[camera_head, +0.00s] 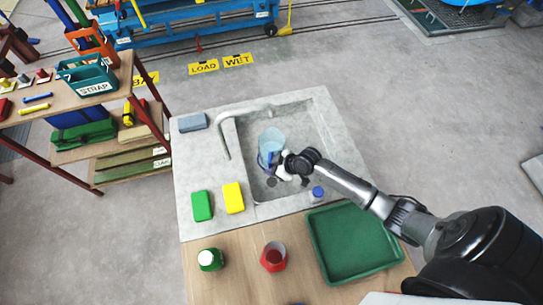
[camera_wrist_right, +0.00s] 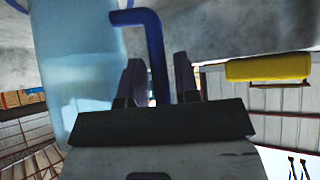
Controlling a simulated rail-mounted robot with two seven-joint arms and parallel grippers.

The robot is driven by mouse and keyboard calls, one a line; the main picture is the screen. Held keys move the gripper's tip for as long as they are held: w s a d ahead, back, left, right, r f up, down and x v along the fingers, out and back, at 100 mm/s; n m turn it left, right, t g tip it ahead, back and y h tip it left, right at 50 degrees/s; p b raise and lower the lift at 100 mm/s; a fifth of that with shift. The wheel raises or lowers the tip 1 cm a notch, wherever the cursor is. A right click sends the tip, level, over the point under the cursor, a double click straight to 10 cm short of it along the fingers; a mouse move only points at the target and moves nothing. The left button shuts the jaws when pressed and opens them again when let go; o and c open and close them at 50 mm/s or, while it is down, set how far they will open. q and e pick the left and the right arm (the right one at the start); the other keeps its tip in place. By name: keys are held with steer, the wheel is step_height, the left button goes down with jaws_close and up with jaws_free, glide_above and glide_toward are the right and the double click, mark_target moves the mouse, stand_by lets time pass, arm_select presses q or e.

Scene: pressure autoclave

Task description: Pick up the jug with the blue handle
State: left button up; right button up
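The jug (camera_head: 271,139) is light blue and translucent and stands in the grey sink in the head view. Its blue handle (camera_wrist_right: 152,38) shows in the right wrist view, with the jug body (camera_wrist_right: 85,75) at left. My right gripper (camera_head: 272,169) reaches into the sink beside the jug on the handle side. In the right wrist view, the two fingers of this gripper (camera_wrist_right: 157,68) stand on either side of the handle's upright part. A narrow gap shows between the handle and the right-hand finger. My left gripper is not in view.
The sink (camera_head: 322,128) has a tap (camera_head: 219,136) at its left. A small blue-capped item (camera_head: 318,192) is near its front right corner. Green (camera_head: 202,206) and yellow (camera_head: 233,198) blocks lie on the counter. A green tray (camera_head: 352,242) and red container (camera_head: 273,257) are in front.

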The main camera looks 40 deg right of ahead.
steer(key=shift+c, duration=0.3)
jaws_close()
steer(key=shift+r, duration=0.15)
